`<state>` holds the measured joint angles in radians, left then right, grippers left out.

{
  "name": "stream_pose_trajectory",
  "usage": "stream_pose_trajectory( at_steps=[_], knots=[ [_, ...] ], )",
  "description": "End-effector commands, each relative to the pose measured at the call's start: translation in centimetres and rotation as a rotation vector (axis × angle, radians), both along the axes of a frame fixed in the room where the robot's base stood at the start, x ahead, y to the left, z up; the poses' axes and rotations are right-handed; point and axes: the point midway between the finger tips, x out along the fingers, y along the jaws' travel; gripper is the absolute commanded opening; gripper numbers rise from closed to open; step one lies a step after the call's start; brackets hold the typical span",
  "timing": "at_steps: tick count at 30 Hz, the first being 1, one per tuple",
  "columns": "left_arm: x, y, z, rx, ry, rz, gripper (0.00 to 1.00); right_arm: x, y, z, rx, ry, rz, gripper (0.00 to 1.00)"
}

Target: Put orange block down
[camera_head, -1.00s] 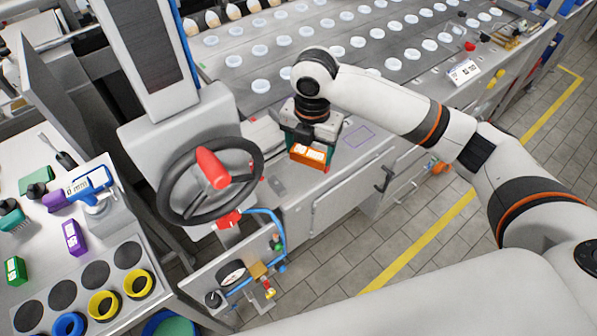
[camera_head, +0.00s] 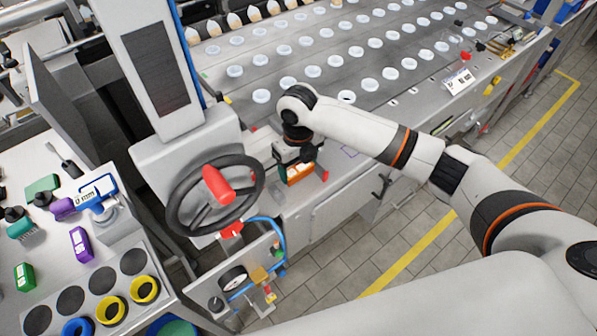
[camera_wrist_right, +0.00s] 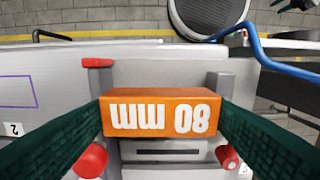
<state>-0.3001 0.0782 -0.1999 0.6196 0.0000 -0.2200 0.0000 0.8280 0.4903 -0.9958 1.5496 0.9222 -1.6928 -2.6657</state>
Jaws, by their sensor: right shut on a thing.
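The orange block (camera_wrist_right: 161,115) carries white "80 mm" lettering, upside down in the right wrist view. My right gripper (camera_wrist_right: 161,117) is shut on it, with a dark green finger pressed on each end. In the head view the orange block (camera_head: 299,173) shows under my right gripper (camera_head: 298,165), over the machine's front ledge beside the handwheel. In the wrist view a grey fixture (camera_wrist_right: 165,152) with red knobs lies beneath the block. I cannot tell whether the block touches it. My left gripper is not in view.
The black handwheel (camera_head: 214,194) with a red handle stands close left of my right gripper. A conveyor with rows of white cups (camera_head: 370,85) lies behind. At left, a table holds a purple block (camera_head: 82,243), a green block (camera_head: 24,277) and yellow rings (camera_head: 145,289).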

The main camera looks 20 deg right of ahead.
Motion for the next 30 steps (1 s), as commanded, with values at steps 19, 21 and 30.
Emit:
stream_pose_trajectory(
  at_steps=[19, 21, 30],
  knots=[
    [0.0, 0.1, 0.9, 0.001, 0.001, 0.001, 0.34, 0.0, 0.0, -4.1, 0.000, -0.002, 0.000, 0.40],
    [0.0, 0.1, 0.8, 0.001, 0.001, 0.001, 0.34, 0.0, 0.0, -4.2, -0.001, -0.001, -0.001, 0.75],
    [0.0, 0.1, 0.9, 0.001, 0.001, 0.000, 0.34, 0.0, 0.0, -4.1, -0.001, -0.001, -0.001, 0.81]
  ],
)
